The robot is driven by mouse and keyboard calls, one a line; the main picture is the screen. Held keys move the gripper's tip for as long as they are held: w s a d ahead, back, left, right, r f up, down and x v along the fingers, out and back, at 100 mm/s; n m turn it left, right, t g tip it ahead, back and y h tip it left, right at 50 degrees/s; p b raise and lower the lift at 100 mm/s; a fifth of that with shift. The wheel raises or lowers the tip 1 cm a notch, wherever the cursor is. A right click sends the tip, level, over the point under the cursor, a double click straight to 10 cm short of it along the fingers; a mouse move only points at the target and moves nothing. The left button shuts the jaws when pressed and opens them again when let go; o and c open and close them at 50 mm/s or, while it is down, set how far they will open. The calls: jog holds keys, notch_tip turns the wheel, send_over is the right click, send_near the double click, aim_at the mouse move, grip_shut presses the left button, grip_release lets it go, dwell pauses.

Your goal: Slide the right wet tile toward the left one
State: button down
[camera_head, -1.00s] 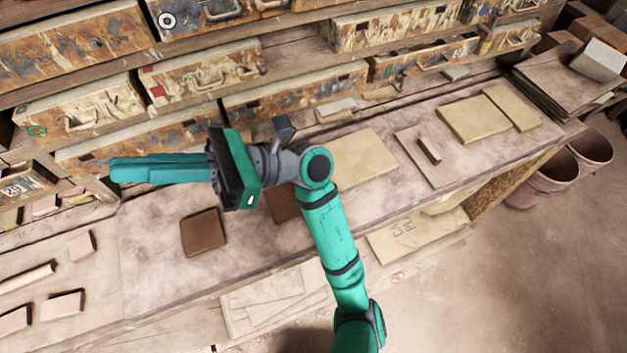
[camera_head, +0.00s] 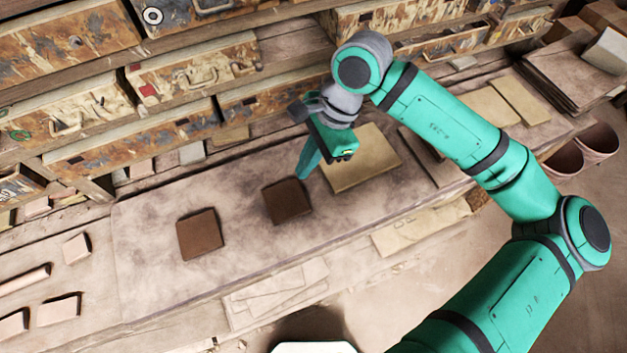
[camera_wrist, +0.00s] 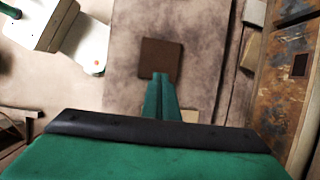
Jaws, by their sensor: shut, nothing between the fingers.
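Two square dark brown wet tiles lie flat on the grey-brown stained board (camera_head: 145,275). The left tile (camera_head: 200,234) and the right tile (camera_head: 287,201) have a clear gap between them. My gripper (camera_head: 302,176) is shut and empty, pointing down beside the right edge of the right tile. In the wrist view the shut fingers (camera_wrist: 161,78) reach to the edge of a brown tile (camera_wrist: 160,58), which I take to be the right one. I cannot tell whether they touch it. The left tile does not show in the wrist view.
A pale yellow slab (camera_head: 362,160) lies just right of my gripper. Worn drawers (camera_head: 190,75) rise along the back. Small clay pieces (camera_head: 58,310) lie at the left. The board between the two tiles is clear.

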aim_at(286, 201)
jog(key=shift+h, duration=0.7)
jog(key=f, duration=0.3)
jog(key=d+f, duration=0.1)
jog(key=f, duration=0.2)
jog(key=d+f, duration=0.1)
jog(key=f, duration=0.2)
jog(key=shift+w, duration=0.15)
jog(key=shift+s+a+f, duration=0.1)
jog(key=shift+s+f, duration=0.1)
jog(key=shift+f, duration=0.4)
